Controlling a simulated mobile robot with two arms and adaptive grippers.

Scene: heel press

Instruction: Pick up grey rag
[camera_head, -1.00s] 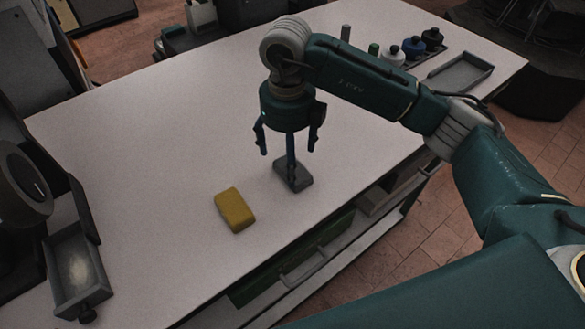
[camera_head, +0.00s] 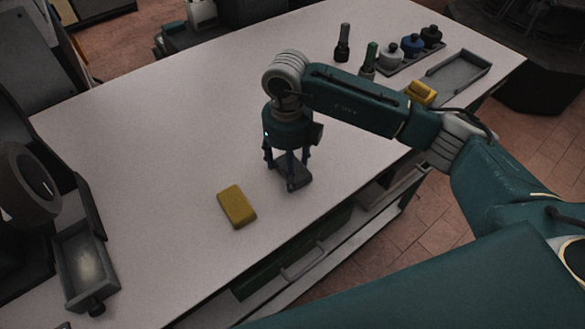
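The grey rag (camera_head: 297,182) is a small dark grey block-like pad on the white table, near its front edge. My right gripper (camera_head: 289,170) points down right over it. Its fingers are spread and reach down around the rag. I cannot tell whether they touch it, and they hide part of its top. My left gripper is not in view.
A yellow sponge-like block (camera_head: 237,207) lies left of the rag. Another yellow block (camera_head: 421,93) sits partly behind my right arm. Bottles (camera_head: 413,46) and a grey tray (camera_head: 458,71) stand at the back right. A grey drawer-like bin (camera_head: 84,270) is at left.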

